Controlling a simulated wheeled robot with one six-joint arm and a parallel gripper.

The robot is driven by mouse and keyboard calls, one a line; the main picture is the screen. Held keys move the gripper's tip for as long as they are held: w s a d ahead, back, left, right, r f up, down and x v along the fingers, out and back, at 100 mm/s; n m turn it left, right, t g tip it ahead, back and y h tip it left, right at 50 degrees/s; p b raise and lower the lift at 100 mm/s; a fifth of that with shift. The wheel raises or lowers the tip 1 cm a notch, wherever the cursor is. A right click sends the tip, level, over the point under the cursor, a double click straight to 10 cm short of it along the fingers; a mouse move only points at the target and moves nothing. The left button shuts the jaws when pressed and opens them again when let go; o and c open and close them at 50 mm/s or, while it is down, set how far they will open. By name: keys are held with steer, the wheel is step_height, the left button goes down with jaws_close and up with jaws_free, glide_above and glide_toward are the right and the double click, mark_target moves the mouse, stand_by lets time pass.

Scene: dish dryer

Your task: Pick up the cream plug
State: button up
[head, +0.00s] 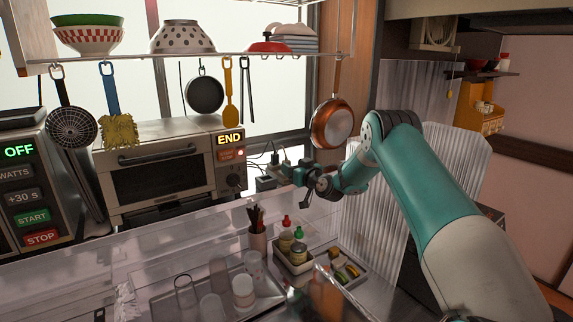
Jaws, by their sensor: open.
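My gripper (298,180) is at the end of the teal and white arm that reaches in from the right. It is open, in front of the window sill to the right of the dish dryer (172,165). Thin dark cables (262,150) and a small dark box (265,183) are just left of and behind my gripper. I cannot make out the cream plug for certain; it is too small here or hidden by my gripper among the cables.
A shelf (190,56) with bowls stands above, with utensils hanging from it. A copper pan (332,122) hangs close above my wrist. Below are a metal tray (170,308) with glasses and a condiment tray (350,285). A corrugated clear panel (385,225) stands behind my arm.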

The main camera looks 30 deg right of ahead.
steer(key=shift+w+a+f+p, duration=0.15)
steer(key=shift+w+p, duration=0.4)
steer(key=shift+w, duration=0.6)
steer(key=shift+w+a+f+p, duration=0.1)
steer(key=shift+w+p, duration=0.45)
steer(key=shift+w, duration=0.55)
steer(key=shift+c, duration=0.2)
steer(key=c, duration=1)
steer(key=shift+c, duration=0.2)
